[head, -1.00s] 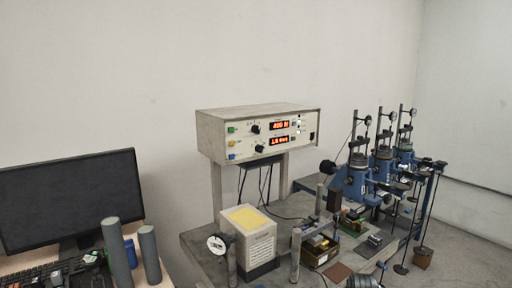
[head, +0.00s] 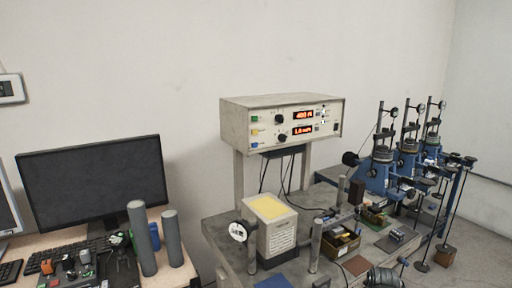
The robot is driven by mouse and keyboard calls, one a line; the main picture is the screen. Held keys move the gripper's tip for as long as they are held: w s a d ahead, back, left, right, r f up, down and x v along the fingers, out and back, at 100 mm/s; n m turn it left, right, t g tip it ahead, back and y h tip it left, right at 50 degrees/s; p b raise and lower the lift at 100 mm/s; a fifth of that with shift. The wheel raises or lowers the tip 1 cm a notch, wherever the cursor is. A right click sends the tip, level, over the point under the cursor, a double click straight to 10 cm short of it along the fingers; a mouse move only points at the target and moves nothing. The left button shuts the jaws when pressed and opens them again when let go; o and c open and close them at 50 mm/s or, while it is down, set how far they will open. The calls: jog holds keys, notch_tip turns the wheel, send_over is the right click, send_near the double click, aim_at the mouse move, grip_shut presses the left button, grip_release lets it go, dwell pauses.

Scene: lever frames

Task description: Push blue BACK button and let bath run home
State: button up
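The control box (head: 280,122) stands on posts above the grey bench, in the middle of the head view. On the left of its face are a green button (head: 255,119), a yellow one (head: 255,132) and the blue button (head: 255,145), lowest in the column. Two red displays (head: 303,115) are lit; their digits are too small to read surely. On the bench below sits an open box with metal parts inside (head: 341,243), between upright posts; I cannot tell whether it is the bath. My gripper is not in view.
A white box with a yellow top (head: 270,208) and a dial gauge (head: 238,232) stand at the bench's left. A desk with a monitor (head: 95,185) and two grey cylinders (head: 141,240) is further left. Blue loading frames (head: 382,172) with hanging rods stand at right.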

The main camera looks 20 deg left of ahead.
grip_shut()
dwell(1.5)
